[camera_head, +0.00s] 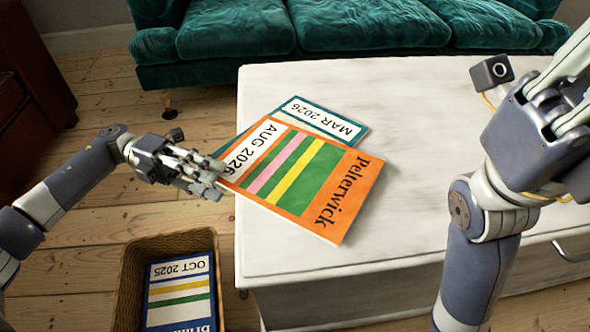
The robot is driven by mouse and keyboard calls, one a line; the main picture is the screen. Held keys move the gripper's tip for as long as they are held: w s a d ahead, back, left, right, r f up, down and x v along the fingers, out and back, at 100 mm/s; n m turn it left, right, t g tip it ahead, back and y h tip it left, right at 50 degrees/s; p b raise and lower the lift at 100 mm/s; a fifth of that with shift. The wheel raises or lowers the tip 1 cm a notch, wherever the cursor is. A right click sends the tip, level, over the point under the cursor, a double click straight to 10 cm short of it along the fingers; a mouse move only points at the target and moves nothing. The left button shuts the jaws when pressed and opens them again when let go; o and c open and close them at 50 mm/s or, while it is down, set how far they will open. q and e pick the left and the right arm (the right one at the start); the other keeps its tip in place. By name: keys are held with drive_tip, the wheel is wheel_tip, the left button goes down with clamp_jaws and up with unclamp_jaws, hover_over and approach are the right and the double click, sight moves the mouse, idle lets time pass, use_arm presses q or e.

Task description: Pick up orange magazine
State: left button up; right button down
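The orange magazine (303,188), marked "Pelterwick" and "AUG 2026", lies at a slant near the left edge of the white table. It partly covers a teal magazine (318,117) marked "MAR 2026". My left gripper (214,180) is at the orange magazine's left corner, its fingers over or around that corner at the table edge. Whether the fingers are closed on it I cannot tell. My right arm (530,140) rises at the right, over the table; its fingertips are out of the picture.
The white table (430,120) is otherwise bare. A wicker basket (128,290) on the floor at the lower left holds a blue magazine (180,295) marked "OCT 2025". A green sofa (350,30) stands behind the table. A dark wooden cabinet (30,90) stands at the far left.

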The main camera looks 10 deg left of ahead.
use_arm(q)
clamp_jaws()
drive_tip(key=shift+r, duration=0.2)
